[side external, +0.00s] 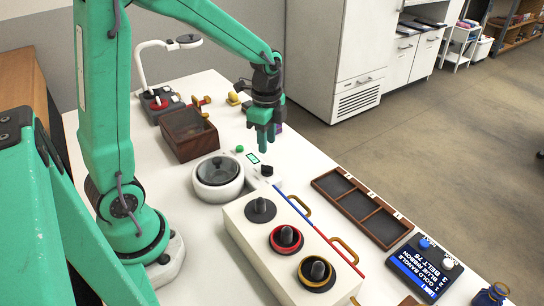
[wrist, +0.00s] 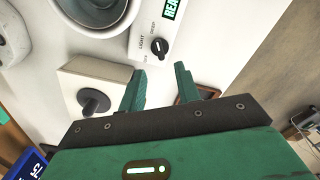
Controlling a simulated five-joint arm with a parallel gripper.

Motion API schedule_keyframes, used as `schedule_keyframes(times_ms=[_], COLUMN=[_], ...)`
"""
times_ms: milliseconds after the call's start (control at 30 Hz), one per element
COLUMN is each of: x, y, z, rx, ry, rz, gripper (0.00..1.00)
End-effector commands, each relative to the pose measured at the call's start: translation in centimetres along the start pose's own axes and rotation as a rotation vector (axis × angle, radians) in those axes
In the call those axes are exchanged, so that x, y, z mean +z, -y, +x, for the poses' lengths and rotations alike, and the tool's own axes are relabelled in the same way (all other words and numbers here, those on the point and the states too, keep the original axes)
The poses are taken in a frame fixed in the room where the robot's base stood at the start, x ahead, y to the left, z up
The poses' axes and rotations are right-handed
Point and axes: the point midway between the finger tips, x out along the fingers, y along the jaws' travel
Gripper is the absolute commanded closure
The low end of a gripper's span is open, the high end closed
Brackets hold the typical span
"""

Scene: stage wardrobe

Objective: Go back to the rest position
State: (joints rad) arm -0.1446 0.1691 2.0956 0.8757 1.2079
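My gripper (side external: 267,143) hangs in the air above the white table (side external: 208,86), fingers pointing down, near the round white appliance. In the wrist view my gripper (wrist: 160,82) shows two green fingers apart with nothing between them. The round white appliance (side external: 218,187) has a dark see-through lid. Its control panel, with a dark dial (wrist: 160,47) and a lit green display (wrist: 172,9), lies beyond the fingertips in the wrist view. The arm reaches out from its base at the left of the side view.
A wooden box (side external: 190,146) and a lamp (side external: 142,70) stand behind the appliance. A white block (side external: 245,232) with three round knobs is in front. A three-compartment tray (side external: 362,205) and a dark blue lettered panel (side external: 424,268) lie to the right. A white cabinet (side external: 325,55) stands beyond.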

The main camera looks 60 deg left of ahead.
Motion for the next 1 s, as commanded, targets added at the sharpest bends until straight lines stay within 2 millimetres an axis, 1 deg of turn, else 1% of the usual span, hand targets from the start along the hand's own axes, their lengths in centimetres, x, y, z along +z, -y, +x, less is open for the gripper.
schedule_keyframes(times_ms=[400,533,667,767,1000], x=[0.0,0.0,-0.1,-0.1,0.0], y=[-0.1,-0.3,-1.0,-1.8,-4.7], z=[-0.3,-0.8,-2.0,-3.3,-6.7], rx=[-0.001,-0.013,-0.038,-0.067,-0.142], ry=[0.000,-0.005,-0.017,-0.033,-0.095], rz=[-0.003,-0.026,-0.082,-0.147,-0.352], gripper=[0.67,0.67,0.67,0.67,0.67])
